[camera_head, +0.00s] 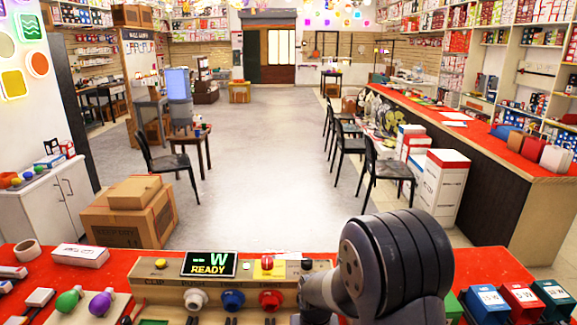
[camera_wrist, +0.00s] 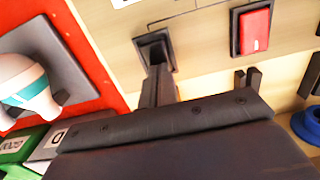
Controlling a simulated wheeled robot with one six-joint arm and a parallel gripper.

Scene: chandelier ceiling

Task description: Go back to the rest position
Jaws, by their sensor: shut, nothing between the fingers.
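My arm (camera_head: 395,260) reaches over the right part of a wooden test console (camera_head: 150,272) on the red table; it hides my gripper in the head view. In the wrist view my gripper (camera_wrist: 158,80) is shut and empty, its narrow fingers pointing at the console panel. The tips are at or just in front of a black-framed switch (camera_wrist: 153,42); I cannot tell whether they touch it. A red rocker switch (camera_wrist: 255,30) is to the right of them. The console's display (camera_head: 209,264) reads "-- W READY".
A white bulb with a teal band (camera_wrist: 28,88) is left of the fingers, and a blue ring socket (camera_wrist: 307,126) is at the right. Green and purple bulbs (camera_head: 101,303) lie front left, coloured boxes (camera_head: 487,303) front right. Beyond the table is open floor (camera_head: 265,180).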

